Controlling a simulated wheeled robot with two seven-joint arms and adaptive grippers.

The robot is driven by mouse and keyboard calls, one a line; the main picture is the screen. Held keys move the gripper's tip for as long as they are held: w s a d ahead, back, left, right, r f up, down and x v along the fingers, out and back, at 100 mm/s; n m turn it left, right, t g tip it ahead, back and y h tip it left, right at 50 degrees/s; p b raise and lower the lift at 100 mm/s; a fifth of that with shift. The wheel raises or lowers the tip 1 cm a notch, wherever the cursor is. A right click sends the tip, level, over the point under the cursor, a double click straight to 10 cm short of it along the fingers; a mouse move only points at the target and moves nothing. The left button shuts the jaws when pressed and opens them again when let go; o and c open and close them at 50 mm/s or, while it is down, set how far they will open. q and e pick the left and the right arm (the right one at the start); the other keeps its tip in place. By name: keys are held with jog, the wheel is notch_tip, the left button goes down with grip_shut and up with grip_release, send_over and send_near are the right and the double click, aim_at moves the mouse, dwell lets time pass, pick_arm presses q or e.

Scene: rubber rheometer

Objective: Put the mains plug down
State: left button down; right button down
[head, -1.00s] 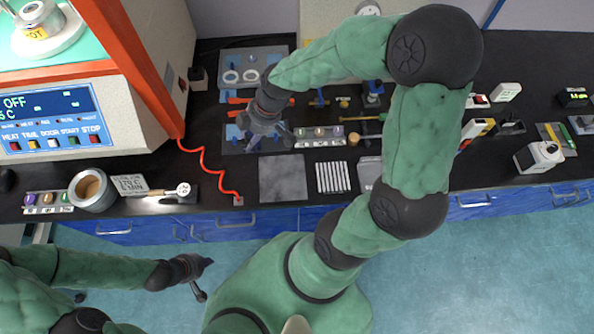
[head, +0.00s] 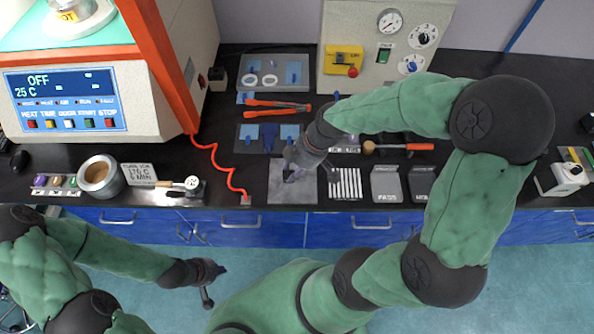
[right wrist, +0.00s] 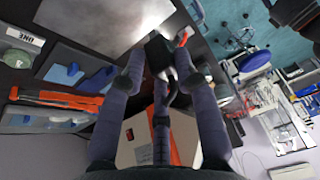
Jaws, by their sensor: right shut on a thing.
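My right gripper (head: 292,174) is low over the grey square mat (head: 283,192) near the bench's front edge. In the right wrist view my right gripper (right wrist: 160,75) is shut on a small black thing (right wrist: 158,50), which looks like the mains plug. It is mostly hidden by the fingers, and the head view does not show it clearly. I cannot tell whether it touches the mat. My left gripper (head: 210,286) is open and empty, in front of the bench over the floor.
Right of the mat are several thin light strips (head: 345,184) and a PASS tray (head: 386,184).

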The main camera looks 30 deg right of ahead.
jog(key=w+d+f, duration=0.1)
jog(key=f, duration=0.1)
jog(key=w+d+f+b, duration=0.1)
jog(key=f, duration=0.1)
jog(key=w+d+f, duration=0.1)
jog(key=w+f, duration=0.1)
jog(key=shift+w+d+b, duration=0.1)
jog(key=shift+d+b, duration=0.25)
notch_tip(320, 180, down, 4)
jog(key=shift+w+d+r+b, duration=0.1)
jog(key=shift+w+r+b, duration=0.1)
jog(key=shift+b, duration=0.35)
jog(key=shift+r, duration=0.1)
jog(key=shift+f, duration=0.2)
jog(key=c, duration=0.9)
grip_release()
jog(key=shift+r, duration=0.1)
